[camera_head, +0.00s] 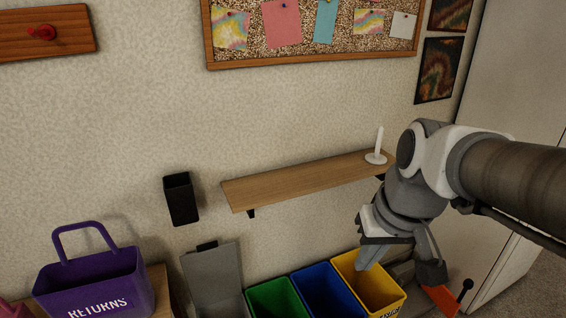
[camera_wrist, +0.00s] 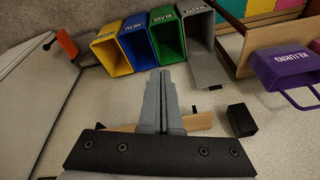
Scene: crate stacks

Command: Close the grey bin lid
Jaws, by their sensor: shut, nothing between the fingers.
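The grey lid (camera_head: 213,280) stands raised, leaning back near the wall, with a black tab (camera_head: 207,246) at its top edge. The grey bin below it is mostly cut off by the lower frame edge. In the wrist view the grey bin (camera_wrist: 190,22) with a white label is at the end of the bin row, and its raised lid (camera_wrist: 207,68) shows with the dark tab. My gripper (camera_head: 367,264) is over the yellow bin at the right, well apart from the grey lid. In the wrist view its fingers (camera_wrist: 158,76) are together and empty.
Green (camera_head: 277,299), blue (camera_head: 328,290) and yellow (camera_head: 369,285) open bins stand in a row right of the lid. A wooden wall shelf (camera_head: 300,180) holds a white peg stand (camera_head: 376,157). A black wall holder (camera_head: 181,199) hangs above the lid. A purple basket (camera_head: 95,283) stands left.

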